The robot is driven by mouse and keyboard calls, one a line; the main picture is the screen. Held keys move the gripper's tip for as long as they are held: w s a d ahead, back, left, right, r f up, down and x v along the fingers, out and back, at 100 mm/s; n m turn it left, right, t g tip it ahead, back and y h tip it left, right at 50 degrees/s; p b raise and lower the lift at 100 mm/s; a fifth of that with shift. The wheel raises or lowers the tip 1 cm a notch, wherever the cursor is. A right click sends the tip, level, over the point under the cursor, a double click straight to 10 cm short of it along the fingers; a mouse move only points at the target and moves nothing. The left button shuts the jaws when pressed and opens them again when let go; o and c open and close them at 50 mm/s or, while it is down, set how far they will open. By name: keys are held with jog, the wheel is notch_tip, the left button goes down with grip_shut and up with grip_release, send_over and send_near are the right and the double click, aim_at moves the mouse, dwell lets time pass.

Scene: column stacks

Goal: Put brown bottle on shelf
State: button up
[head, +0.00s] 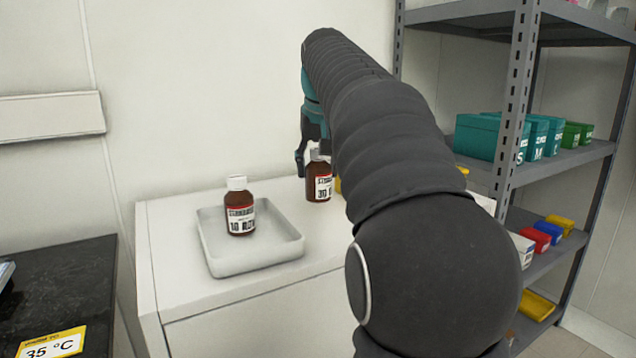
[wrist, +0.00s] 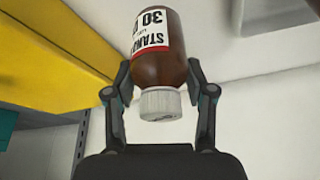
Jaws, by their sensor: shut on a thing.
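A brown bottle (head: 319,185) with a white cap and a label reading 30 is upright at the white cabinet top, partly hidden by my arm. My gripper (head: 312,150) comes from above and is shut on it. The wrist view shows both fingers of my gripper (wrist: 158,72) around the brown bottle (wrist: 160,50) near its shoulder and white cap. I cannot tell whether its base touches the cabinet. A second brown bottle (head: 240,212), labelled 10, stands upright in a white tray (head: 258,262). A grey metal shelf (head: 578,158) stands at the right.
The white cabinet (head: 180,287) carries the tray. A large yellow object (wrist: 50,45) is close beside the held bottle. The shelf holds teal boxes (head: 478,136), green boxes and small coloured bins (head: 533,239). A dark counter (head: 80,285) is at the left.

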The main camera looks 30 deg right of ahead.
aim_at(318, 181)
jog(key=shift+f, duration=1.6)
jog(key=shift+f+b, duration=0.1)
jog(key=shift+b, duration=0.2)
jog(key=o, duration=0.9)
jog(key=shift+f, duration=0.1)
jog(key=shift+c, duration=0.2)
jog(key=o, duration=0.4)
